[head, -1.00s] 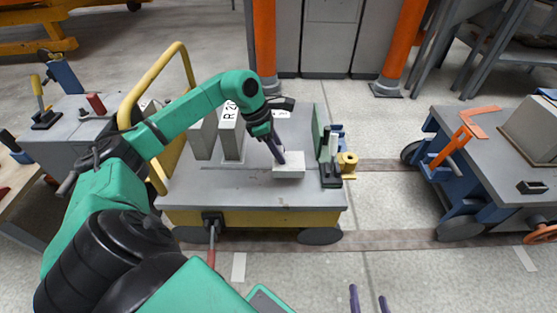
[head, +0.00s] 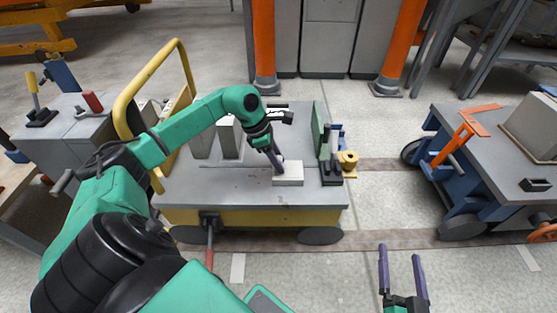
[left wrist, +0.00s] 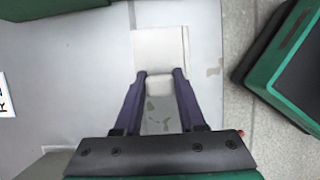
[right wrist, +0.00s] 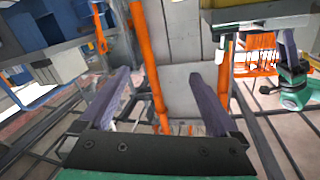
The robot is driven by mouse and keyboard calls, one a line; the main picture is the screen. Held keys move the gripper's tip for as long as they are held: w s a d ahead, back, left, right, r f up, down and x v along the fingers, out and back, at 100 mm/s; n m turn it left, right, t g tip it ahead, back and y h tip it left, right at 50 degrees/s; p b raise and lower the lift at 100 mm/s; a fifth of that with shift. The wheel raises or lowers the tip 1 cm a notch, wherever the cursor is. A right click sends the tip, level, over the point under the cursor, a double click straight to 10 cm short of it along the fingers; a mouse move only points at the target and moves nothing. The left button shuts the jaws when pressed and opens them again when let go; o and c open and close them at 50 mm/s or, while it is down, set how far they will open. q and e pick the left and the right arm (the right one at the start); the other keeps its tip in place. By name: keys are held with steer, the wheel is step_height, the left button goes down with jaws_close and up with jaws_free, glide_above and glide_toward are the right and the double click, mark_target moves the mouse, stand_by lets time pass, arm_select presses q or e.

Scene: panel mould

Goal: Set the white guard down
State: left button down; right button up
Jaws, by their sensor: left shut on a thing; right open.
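The white guard (head: 289,175) is a flat white piece over the grey top of the yellow cart (head: 185,192), near its front edge. In the left wrist view the guard (left wrist: 160,48) shows a wide plate with a small tab between my fingers. My left gripper (head: 278,166) is shut on this tab, its fingers pointing down. The guard looks level and at or very close to the cart top; I cannot tell if it touches. My right gripper (head: 400,250) is open and empty, over the floor in front of the cart to the right.
Upright grey blocks (head: 230,140) stand on the cart behind the guard. A yellow handle rail (head: 126,100) rises at the cart's left.

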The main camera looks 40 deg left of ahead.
steer(key=shift+w+r, duration=0.1)
steer(key=shift+r, duration=0.15)
arm_select(q)
steer(key=c, duration=0.8)
jaws_free()
steer(key=shift+f, duration=0.1)
steer(key=shift+c, duration=0.2)
steer(key=o, duration=0.4)
steer(key=shift+c, duration=0.2)
arm_select(e)
steer(key=shift+w+r+t, duration=0.3)
steer(key=shift+r, duration=0.25)
steer(key=shift+f, duration=0.1)
